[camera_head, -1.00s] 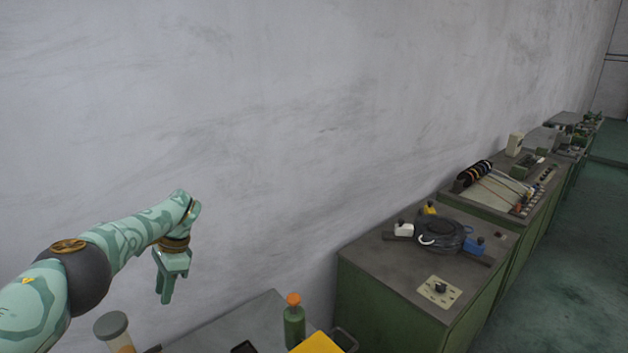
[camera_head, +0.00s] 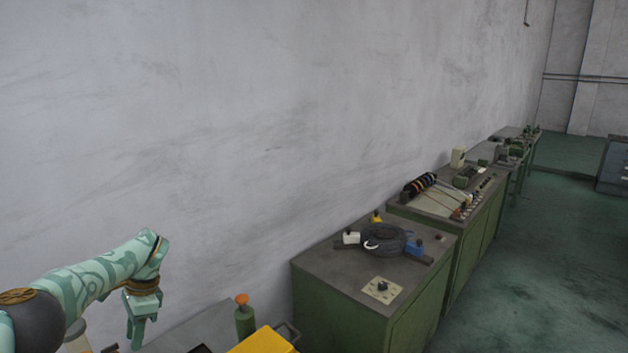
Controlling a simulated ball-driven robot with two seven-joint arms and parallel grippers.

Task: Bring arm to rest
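My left arm comes in from the left edge, bent, with its gripper (camera_head: 137,332) pointing down. The gripper hangs in front of the wall, at the left end of a grey worktop. Its fingers are seen from the side, so I cannot tell whether they are open or shut; no held object shows. My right arm and gripper are out of view.
The grey worktop (camera_head: 207,325) below holds a green bottle with an orange cap (camera_head: 244,315) and a yellow box (camera_head: 262,341). Green machine cabinets (camera_head: 365,295) line the grey wall to the right. The green floor (camera_head: 535,270) at right is clear.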

